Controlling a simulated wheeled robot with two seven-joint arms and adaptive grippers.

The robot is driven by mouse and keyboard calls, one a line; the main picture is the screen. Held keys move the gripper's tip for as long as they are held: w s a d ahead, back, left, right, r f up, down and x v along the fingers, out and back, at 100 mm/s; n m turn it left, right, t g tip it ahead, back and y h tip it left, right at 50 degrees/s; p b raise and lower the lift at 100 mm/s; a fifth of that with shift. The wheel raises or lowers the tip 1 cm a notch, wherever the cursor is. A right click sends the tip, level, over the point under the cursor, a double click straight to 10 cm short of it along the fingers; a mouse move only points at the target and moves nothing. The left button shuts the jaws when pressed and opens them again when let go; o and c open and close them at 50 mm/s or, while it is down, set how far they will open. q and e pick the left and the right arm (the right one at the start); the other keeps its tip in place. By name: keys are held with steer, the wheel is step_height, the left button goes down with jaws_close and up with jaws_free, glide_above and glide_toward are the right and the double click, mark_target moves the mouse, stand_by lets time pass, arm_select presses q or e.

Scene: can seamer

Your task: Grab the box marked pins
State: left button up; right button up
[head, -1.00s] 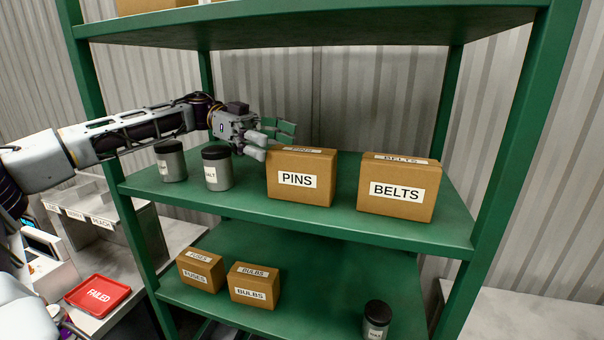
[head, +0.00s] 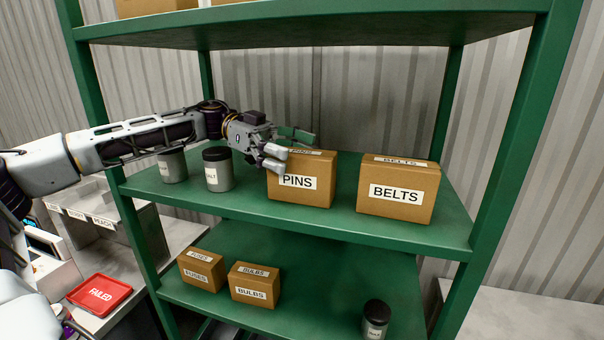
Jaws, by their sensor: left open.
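The brown box marked PINS (head: 312,197) stands upright on the green middle shelf (head: 345,222). My left gripper (head: 288,150) is open at the box's upper left corner. Its light grey finger is in front of the box's front face, and its green finger reaches over or behind the top edge. The fingers hide part of the box's top label and upper left corner. I cannot tell whether they touch the box. My right gripper is not seen.
The BELTS box (head: 400,205) stands right of the PINS box, with a gap between. Two grey jars, one marked SALT (head: 217,173), stand to the left under my left arm. The shelf below holds a FUSES box (head: 200,280), a BULBS box (head: 254,292) and a jar (head: 376,318).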

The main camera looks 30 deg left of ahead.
arm_select(q)
steer(key=shift+d+f, duration=0.1)
steer(key=shift+d, duration=0.15)
steer(key=shift+c, duration=0.4)
steer(key=c, duration=1.3)
